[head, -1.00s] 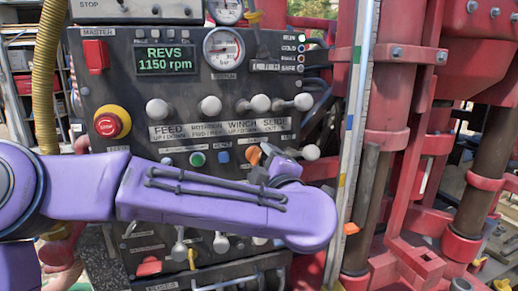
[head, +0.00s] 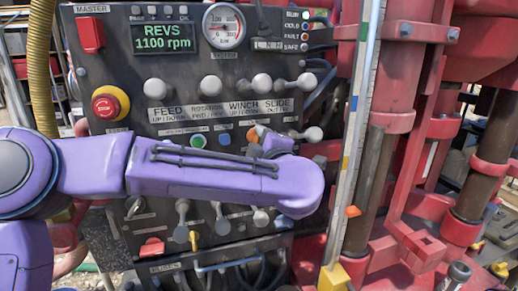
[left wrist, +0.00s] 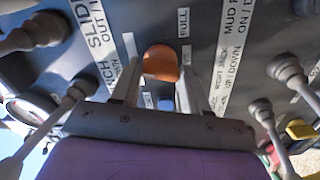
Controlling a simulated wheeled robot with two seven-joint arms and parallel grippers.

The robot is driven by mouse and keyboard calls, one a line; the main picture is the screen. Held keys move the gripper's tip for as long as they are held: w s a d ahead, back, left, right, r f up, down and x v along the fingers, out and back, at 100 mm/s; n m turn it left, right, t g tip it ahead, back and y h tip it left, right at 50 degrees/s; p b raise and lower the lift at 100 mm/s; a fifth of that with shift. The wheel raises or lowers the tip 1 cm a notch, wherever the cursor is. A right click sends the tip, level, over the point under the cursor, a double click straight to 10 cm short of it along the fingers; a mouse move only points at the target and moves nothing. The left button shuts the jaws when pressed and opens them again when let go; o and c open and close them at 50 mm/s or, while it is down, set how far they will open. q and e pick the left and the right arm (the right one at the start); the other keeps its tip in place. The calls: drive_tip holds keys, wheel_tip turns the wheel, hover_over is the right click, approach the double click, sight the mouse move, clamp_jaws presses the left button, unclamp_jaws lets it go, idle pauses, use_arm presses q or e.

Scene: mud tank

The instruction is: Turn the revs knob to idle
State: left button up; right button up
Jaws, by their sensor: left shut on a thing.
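The orange revs knob (left wrist: 160,63) sits between the two fingers of my left gripper (left wrist: 158,80) in the left wrist view, and the gripper is shut on it. In the head view, part of the orange knob (head: 254,134) shows above my purple left forearm, which hides most of the gripper. The green display (head: 166,38) reads "REVS 1100 rpm". A "FULL" label (left wrist: 183,22) shows beside the knob in the left wrist view. The idle mark cannot be made out. My right gripper is not in view.
Grey ball-topped levers (head: 210,86) stand in a row above the knob, with more levers (head: 182,210) below my arm. A red emergency stop button (head: 105,105) is at the left. Red machinery (head: 390,80) stands on the right.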

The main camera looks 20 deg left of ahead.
use_arm(q)
drive_tip(key=n+b, duration=0.3)
drive_tip(key=shift+r+n+b, duration=0.2)
drive_tip(key=shift+n+b, duration=0.1)
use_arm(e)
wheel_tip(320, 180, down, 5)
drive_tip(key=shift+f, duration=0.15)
use_arm(q)
drive_tip(key=o, duration=0.8)
drive_tip(key=shift+c, duration=0.2)
drive_tip(key=o, duration=0.3)
drive_tip(key=shift+w+f, duration=0.1)
drive_tip(key=shift+w, duration=0.05)
drive_tip(key=b+v, duration=0.4)
drive_tip(key=v, duration=0.6)
drive_tip(key=shift+d, duration=0.2)
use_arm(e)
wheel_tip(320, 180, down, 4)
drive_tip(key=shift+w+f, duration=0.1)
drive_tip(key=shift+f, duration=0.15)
use_arm(q)
drive_tip(key=shift+f, duration=0.15)
